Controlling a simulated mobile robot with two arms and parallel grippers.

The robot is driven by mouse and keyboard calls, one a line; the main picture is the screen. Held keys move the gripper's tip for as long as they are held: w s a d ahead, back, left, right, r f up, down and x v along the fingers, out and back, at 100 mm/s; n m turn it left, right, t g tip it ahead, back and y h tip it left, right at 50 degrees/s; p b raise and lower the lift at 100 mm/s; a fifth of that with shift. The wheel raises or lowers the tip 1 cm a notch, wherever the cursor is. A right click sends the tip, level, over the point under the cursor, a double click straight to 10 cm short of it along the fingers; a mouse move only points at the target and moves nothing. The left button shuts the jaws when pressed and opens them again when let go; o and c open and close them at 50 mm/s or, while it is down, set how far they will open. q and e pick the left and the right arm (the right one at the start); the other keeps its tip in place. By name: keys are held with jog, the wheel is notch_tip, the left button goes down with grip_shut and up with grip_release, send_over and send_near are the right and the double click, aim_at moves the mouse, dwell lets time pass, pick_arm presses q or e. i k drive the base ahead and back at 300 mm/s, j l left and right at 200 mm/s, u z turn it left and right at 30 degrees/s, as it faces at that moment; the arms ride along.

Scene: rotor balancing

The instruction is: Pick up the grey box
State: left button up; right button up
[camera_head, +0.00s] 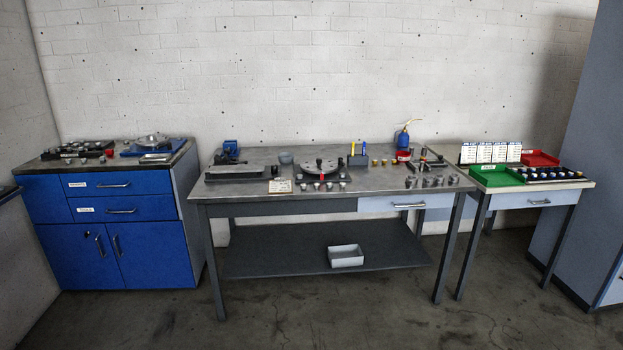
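A light grey open-topped box (346,257) sits on the dark lower shelf (270,258) of the middle workbench, right of the shelf's centre. It looks upright and empty. Nothing covers it from this view, and the benchtop is well above it. Neither of my grippers shows in the head view.
The workbench top (390,182) carries a round rotor fixture (320,166), a blue oil can (403,140) and several small parts. A blue cabinet (120,240) stands left; a side table with a green tray (497,176) stands right. The floor in front is clear.

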aim_at(341, 256)
jog(key=i+z, duration=0.1)
jog(key=i, duration=0.55)
jog(key=i+j+z, duration=0.1)
jog(key=i, duration=0.5)
jog(key=i+j+z, duration=0.1)
jog(key=i, duration=0.55)
jog(key=j, duration=0.1)
